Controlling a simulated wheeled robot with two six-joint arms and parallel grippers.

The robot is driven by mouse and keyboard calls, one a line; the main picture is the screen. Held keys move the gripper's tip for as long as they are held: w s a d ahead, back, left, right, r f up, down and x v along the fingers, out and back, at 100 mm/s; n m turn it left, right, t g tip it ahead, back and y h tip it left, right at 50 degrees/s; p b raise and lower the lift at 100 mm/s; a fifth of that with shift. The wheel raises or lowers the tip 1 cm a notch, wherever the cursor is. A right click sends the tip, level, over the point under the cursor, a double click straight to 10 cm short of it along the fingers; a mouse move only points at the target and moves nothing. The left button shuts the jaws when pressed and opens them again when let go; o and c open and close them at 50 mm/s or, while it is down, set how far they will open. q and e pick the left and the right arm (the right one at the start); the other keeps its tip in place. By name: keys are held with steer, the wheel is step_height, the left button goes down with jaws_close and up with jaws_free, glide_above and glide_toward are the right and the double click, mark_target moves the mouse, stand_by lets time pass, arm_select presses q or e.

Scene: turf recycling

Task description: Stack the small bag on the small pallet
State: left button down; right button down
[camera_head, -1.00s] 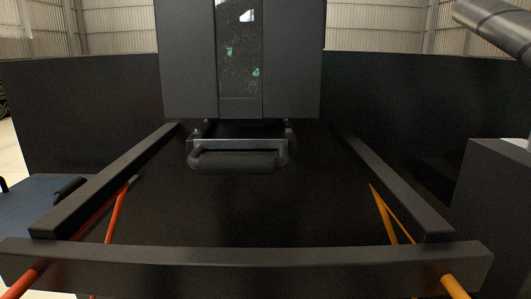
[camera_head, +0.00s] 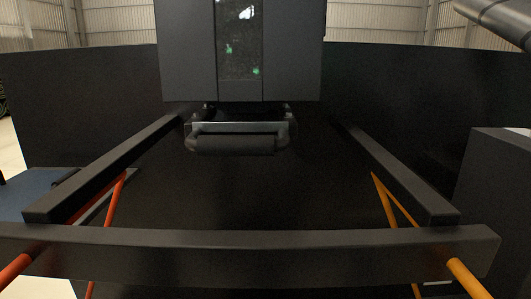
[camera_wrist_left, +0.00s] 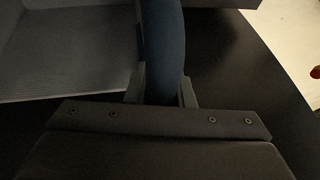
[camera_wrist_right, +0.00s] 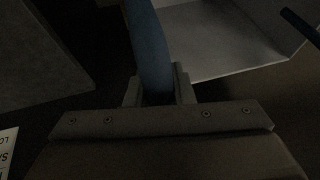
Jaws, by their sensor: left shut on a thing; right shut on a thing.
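In the left wrist view my left gripper (camera_wrist_left: 162,92) is shut on a blue curved strip (camera_wrist_left: 163,40). In the right wrist view my right gripper (camera_wrist_right: 156,88) is shut on a similar blue strip (camera_wrist_right: 149,40). I cannot tell whether the two strips belong to one thing, or whether they are part of the small bag. Neither gripper can be made out in the head view. I cannot make out the small bag or the small pallet in the head view.
A dark frame with a front bar (camera_head: 250,243) fills the lower head view, with red (camera_head: 112,220) and orange (camera_head: 388,208) rods at its sides. A dark upright panel (camera_head: 187,50) with a roller handle (camera_head: 236,144) stands behind. Dark walls (camera_head: 85,100) flank it.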

stand_by(0.4)
arm_select(q)
steer(key=c, duration=1.2)
jaws_free()
steer(key=shift+o, duration=0.2)
steer(key=shift+s+f, duration=0.1)
steer(key=shift+f, duration=0.05)
arm_select(e)
steer(key=c, duration=1.6)
jaws_free()
steer(key=shift+f, duration=0.1)
steer(key=o, duration=0.4)
steer(key=shift+s, duration=0.1)
steer(key=shift+o, duration=0.2)
arm_select(q)
steer(key=shift+o, duration=0.4)
steer(key=o, duration=1.1)
arm_select(e)
steer(key=o, duration=1.2)
steer(key=shift+c, duration=0.2)
